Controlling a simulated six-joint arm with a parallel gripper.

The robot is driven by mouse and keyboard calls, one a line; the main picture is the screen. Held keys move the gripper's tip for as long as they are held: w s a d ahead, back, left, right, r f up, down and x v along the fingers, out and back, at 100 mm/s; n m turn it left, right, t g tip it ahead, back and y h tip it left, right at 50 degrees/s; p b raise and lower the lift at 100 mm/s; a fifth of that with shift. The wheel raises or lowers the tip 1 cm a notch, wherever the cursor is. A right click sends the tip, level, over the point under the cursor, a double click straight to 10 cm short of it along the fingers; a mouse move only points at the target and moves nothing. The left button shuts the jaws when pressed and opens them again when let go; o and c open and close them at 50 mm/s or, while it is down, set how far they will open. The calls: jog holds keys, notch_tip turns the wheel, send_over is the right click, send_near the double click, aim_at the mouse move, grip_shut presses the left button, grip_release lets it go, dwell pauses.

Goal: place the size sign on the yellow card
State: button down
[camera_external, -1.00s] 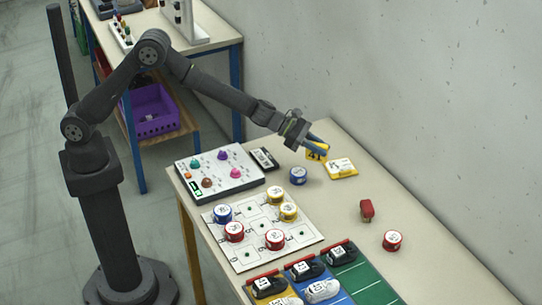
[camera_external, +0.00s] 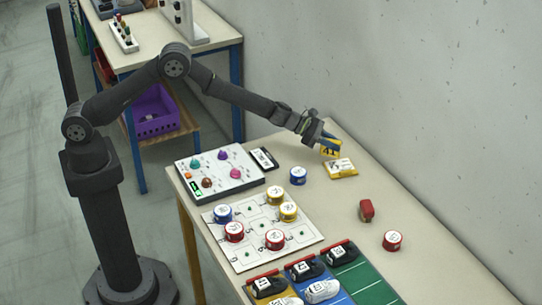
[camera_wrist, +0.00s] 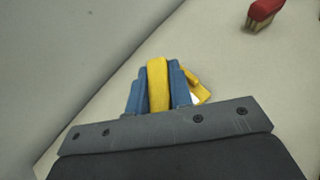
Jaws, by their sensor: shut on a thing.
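My gripper (camera_external: 331,142) has blue fingers and is shut on a yellow size sign (camera_external: 328,152) with dark print. In the wrist view the sign (camera_wrist: 157,84) stands as a yellow strip between the two blue fingers. The yellow card (camera_external: 342,168) lies flat on the table with a white label, just below and right of my gripper in the external view. In the wrist view a yellow and white corner of the card (camera_wrist: 198,95) shows beside the right finger; the rest is hidden. I cannot tell whether the sign touches the card.
A blue round tin (camera_external: 298,175) stands left of the card. A red-backed brush (camera_external: 366,210) and a red tin (camera_external: 392,240) lie nearer the front. A board with several tins (camera_external: 262,247) and a button panel (camera_external: 220,169) are to the left. The wall is close behind.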

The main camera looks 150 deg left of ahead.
aim_at(332, 156)
jog(key=shift+f, duration=1.95)
jog(key=shift+f, duration=0.15)
jog(key=c, duration=1.3)
grip_release()
jog(key=shift+r, duration=0.2)
jog(key=v, duration=1.2)
jog(key=shift+w+a, duration=0.1)
